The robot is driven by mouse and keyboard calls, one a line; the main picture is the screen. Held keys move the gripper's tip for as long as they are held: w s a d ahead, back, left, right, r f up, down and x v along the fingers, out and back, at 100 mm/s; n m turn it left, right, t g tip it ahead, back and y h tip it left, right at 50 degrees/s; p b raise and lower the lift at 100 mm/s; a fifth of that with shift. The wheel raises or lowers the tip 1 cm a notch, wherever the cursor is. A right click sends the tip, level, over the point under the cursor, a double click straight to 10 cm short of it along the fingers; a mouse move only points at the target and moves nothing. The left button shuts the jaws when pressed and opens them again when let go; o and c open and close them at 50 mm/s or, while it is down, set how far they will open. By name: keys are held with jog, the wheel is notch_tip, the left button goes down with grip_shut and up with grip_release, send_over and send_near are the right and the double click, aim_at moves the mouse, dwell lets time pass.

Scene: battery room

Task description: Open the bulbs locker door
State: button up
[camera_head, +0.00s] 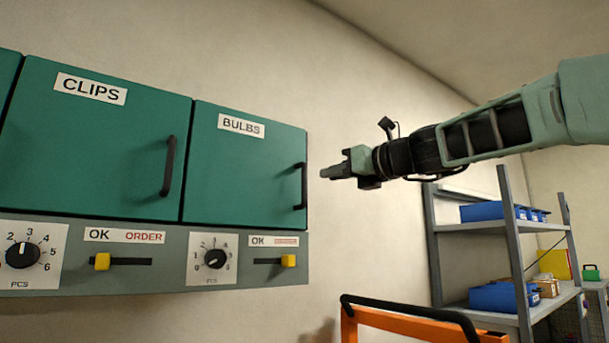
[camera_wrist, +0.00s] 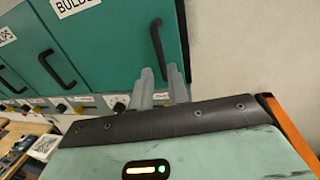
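The bulbs locker door (camera_head: 240,165) is a green panel with a BULBS label, shut flush with the cabinet; it also shows in the wrist view (camera_wrist: 115,40). Its black vertical bar handle (camera_head: 303,186) is near the door's right edge. In the wrist view the handle (camera_wrist: 157,45) has its lower end close to the gap between my fingertips. My gripper (camera_head: 325,173) points left at the handle, just right of it in the head view, with a small visible gap. In the wrist view its two fingers (camera_wrist: 160,75) stand apart with nothing held.
The clips door (camera_head: 90,140) is shut to the left. Below are dials and yellow sliders (camera_head: 288,261) on a grey panel. An orange frame with a black bar (camera_head: 410,313) stands at lower right. A grey shelf (camera_head: 510,230) with blue bins is behind.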

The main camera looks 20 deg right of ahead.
aim_at(306, 180)
jog(key=p+x, duration=0.3)
jog(key=x, duration=0.5)
jog(key=shift+r, duration=0.1)
jog(key=shift+w+a, duration=0.35)
jog(key=shift+w, duration=0.2)
jog(key=shift+c, duration=0.4)
grip_shut()
